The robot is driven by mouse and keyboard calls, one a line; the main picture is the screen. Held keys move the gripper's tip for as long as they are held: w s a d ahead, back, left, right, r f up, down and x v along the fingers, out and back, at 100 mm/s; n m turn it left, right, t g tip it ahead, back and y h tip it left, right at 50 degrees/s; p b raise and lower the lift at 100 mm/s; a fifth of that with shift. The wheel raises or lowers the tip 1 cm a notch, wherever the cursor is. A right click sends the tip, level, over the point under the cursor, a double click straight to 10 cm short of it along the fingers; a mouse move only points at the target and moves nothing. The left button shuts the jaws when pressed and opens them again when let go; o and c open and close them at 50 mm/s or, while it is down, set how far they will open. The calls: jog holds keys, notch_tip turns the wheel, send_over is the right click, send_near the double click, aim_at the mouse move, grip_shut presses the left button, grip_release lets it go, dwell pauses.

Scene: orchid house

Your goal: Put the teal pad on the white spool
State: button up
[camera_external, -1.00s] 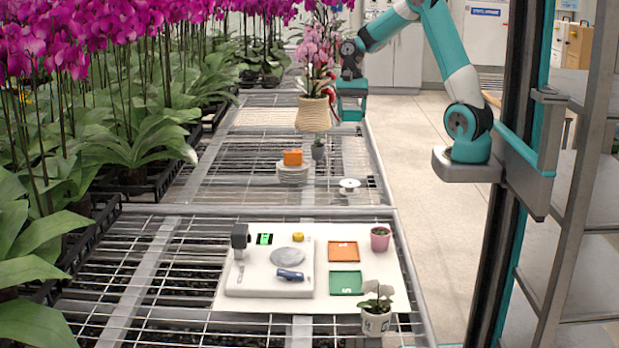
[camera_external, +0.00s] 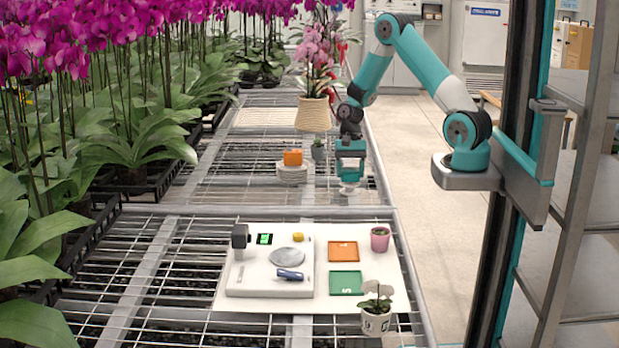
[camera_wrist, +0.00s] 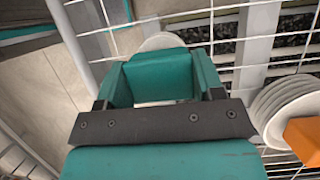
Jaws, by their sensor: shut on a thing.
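The teal pad (camera_wrist: 158,78) shows in the wrist view, held between the two fingers of my gripper (camera_wrist: 160,90). In the external view my gripper (camera_external: 350,168) points down over the middle bench, and I cannot tell the pad apart from its teal fingers there. The white spool (camera_wrist: 163,41) shows in part behind the pad in the wrist view. In the external view the spool (camera_external: 349,187) is low on the mesh directly beneath my gripper and mostly covered by it. A gap between pad and spool cannot be made out.
A stack of white saucers (camera_external: 291,174) with an orange block (camera_external: 292,157) on top stands left of my gripper. The white mat (camera_external: 325,300) with a scale and trays lies nearer the camera.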

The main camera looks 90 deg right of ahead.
jog(key=shift+f, duration=0.25)
jog(key=shift+f, duration=0.15)
jog(key=o, duration=0.9)
